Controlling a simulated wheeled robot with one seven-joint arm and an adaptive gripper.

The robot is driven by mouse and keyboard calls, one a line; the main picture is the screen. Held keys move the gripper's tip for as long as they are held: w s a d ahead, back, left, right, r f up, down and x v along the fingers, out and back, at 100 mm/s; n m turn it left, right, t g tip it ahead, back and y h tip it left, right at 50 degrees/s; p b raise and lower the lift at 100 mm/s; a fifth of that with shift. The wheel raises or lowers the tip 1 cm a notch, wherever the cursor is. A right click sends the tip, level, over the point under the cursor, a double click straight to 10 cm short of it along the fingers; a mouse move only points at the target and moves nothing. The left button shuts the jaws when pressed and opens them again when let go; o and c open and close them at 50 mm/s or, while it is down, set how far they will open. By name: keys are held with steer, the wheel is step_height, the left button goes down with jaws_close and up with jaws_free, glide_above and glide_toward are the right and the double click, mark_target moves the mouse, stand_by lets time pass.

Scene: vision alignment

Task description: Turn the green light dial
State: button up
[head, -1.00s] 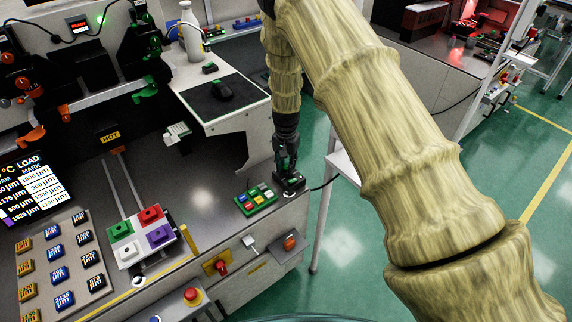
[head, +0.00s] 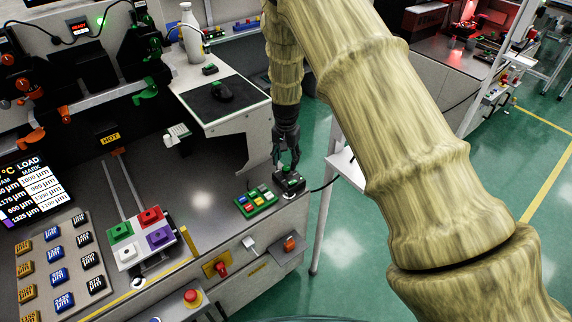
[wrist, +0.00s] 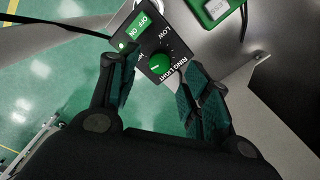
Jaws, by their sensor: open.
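The green light dial (wrist: 159,65) is a round green knob with a pale pointer line on a small black ring light box (wrist: 150,48). The box also has a green OFF/ON switch (wrist: 138,25). In the head view the box (head: 290,182) sits at the right end of the grey bench. My gripper (wrist: 160,88) is open, its two dark fingers spread on either side of the dial in the wrist view. In the head view my gripper (head: 286,162) points down just above the box. I cannot tell whether a finger touches the dial.
A green-framed button panel (head: 256,200) stands just left of the box. A cable (head: 322,187) runs right from it. A white shelf (head: 235,122) with a black mouse is behind. A four-colour button pad (head: 140,237) lies left. Green floor is open beyond the bench.

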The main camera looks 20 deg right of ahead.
mark_target(286, 168)
step_height(286, 168, up, 8)
steer(key=shift+r, duration=0.25)
stand_by(0.5)
